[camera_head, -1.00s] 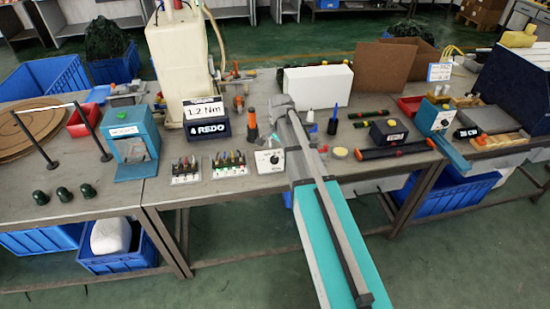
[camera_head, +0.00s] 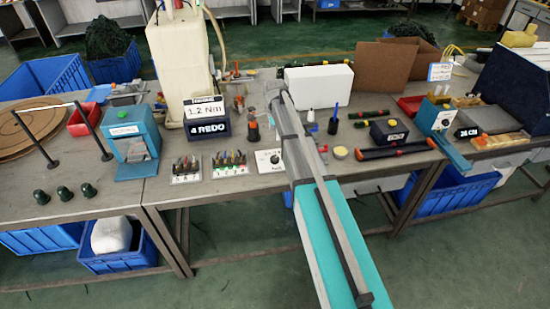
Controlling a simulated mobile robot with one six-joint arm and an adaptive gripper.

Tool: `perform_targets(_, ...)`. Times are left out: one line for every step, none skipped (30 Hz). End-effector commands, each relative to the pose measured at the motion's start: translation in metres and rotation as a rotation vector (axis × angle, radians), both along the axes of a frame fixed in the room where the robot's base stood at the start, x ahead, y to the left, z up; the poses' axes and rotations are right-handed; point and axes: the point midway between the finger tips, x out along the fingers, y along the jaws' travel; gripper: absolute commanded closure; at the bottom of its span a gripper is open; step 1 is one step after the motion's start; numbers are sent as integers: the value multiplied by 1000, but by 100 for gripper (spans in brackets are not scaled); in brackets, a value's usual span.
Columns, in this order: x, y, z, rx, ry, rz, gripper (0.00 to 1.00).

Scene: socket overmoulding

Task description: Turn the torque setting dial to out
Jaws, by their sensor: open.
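My gripper (camera_head: 270,117) is at the arm's far end, behind and above the dial box, apart from the dial. It is open, small and mostly hidden by my arm, so its fingers are hard to make out. The markings around the dial are too small to read.
Two racks of small coloured parts (camera_head: 230,164) stand left of the dial box. An orange and black tool (camera_head: 253,131) stands behind it. A white box (camera_head: 318,86) and a yellow round piece (camera_head: 340,153) lie right.

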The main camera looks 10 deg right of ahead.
Motion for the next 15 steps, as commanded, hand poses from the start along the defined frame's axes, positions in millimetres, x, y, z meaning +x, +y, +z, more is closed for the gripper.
perform_targets(0, 0, -2, 0, 0, 0, 13)
perform_targets(0, 0, -3, 0, 0, 0, 13)
perform_targets(0, 0, -5, 0, 0, 0, 13)
perform_targets(0, 0, -6, 0, 0, 0, 13)
perform_targets(0, 0, -8, 0, 0, 0, 13)
perform_targets(0, 0, -10, 0, 0, 0, 13)
perform_targets(0, -1, -12, 0, 0, 0, 13)
perform_targets(0, -1, -14, 0, 0, 0, 13)
perform_targets(0, -1, -17, 0, 0, 0, 13)
perform_targets(0, -1, -19, 0, 0, 0, 13)
perform_targets(0, -1, -21, 0, 0, 0, 13)
perform_targets(0, -1, -24, 0, 0, 0, 13)
perform_targets(0, -1, -26, 0, 0, 0, 13)
perform_targets(0, -1, -29, 0, 0, 0, 13)
perform_targets(0, -1, -32, 0, 0, 0, 13)
